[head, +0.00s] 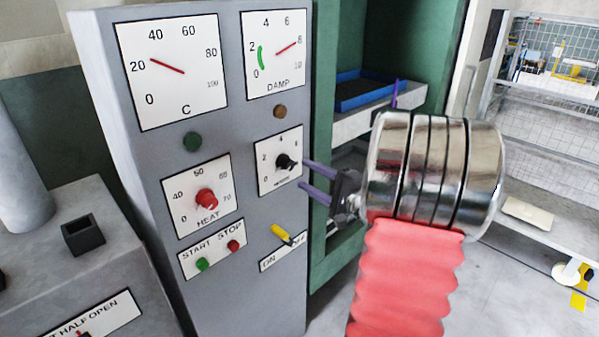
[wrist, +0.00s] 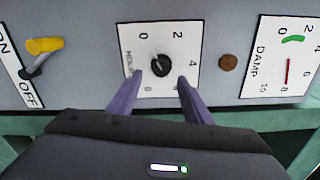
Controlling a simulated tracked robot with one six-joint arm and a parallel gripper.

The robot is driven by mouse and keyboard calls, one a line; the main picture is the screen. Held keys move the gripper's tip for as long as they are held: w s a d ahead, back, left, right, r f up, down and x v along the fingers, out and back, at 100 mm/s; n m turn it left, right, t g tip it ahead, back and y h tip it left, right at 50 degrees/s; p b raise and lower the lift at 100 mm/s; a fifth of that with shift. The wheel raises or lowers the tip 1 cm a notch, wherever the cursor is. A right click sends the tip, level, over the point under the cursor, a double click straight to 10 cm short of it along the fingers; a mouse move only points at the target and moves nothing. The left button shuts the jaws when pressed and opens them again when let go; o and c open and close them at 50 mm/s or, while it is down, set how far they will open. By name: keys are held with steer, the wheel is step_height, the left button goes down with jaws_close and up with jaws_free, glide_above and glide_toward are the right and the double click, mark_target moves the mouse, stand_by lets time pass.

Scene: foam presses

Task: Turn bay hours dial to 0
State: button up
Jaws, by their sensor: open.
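The hours dial is a black knob on a white scale plate on the grey panel, at centre in the head view (head: 286,162) and at top centre in the wrist view (wrist: 160,65). Its scale runs from 0 to 8. A small light mark shows on the knob's right side in the head view, but its exact reading is unclear. My gripper (head: 302,174) is open and empty, its two purple fingers pointing at the panel. In the wrist view the fingertips (wrist: 160,76) lie either side of the knob, seemingly just short of it.
The red heat knob (head: 206,198) is left of the dial. The yellow on/off lever (head: 282,233) and the start and stop buttons (head: 218,254) are below. The damp gauge (head: 275,55) is above. A green press frame (head: 338,245) stands right of the panel.

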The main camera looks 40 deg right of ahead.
steer(key=s, duration=0.7)
steer(key=shift+d, duration=0.1)
stand_by(0.5)
